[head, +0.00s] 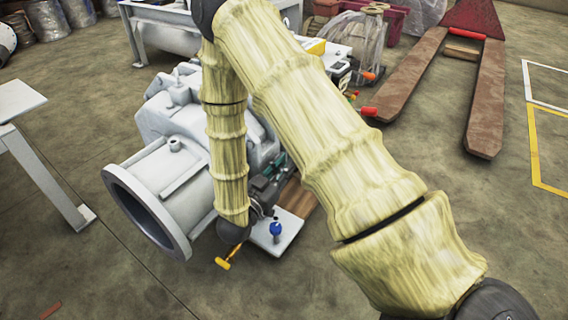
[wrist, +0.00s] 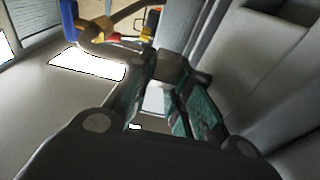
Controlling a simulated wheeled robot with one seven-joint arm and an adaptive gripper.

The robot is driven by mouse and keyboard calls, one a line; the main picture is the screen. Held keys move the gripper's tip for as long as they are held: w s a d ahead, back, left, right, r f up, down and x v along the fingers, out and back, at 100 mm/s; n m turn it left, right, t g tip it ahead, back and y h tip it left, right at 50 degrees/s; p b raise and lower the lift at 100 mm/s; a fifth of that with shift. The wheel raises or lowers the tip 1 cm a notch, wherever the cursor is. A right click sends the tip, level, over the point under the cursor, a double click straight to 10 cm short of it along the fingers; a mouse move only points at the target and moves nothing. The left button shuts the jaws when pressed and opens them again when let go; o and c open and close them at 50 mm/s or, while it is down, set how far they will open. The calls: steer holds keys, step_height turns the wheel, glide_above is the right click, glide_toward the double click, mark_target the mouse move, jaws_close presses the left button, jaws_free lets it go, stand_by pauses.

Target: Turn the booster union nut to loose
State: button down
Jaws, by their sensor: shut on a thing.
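In the wrist view my gripper (wrist: 158,98) has its two teal-padded fingers around a small grey metal piece (wrist: 170,66), which looks like the booster union nut. The fingers hide much of it, and how far it is turned cannot be told. In the head view my forearm comes down in front of the large pale grey vacuum machine (head: 168,186).
A blue knob (head: 276,229) stands on a pale plate right of my wrist. A yellow handle (head: 223,264) shows below it. A pallet jack (head: 489,100) stands at the right. A white table (head: 18,98) is at the left.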

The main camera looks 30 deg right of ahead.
steer(key=shift+s+a+f+t+h+p, duration=0.15)
steer(key=shift+t+h+p, duration=0.3)
steer(key=shift+h, duration=0.85)
steer(key=c, duration=1.6)
jaws_free()
steer(key=shift+r, duration=5.05)
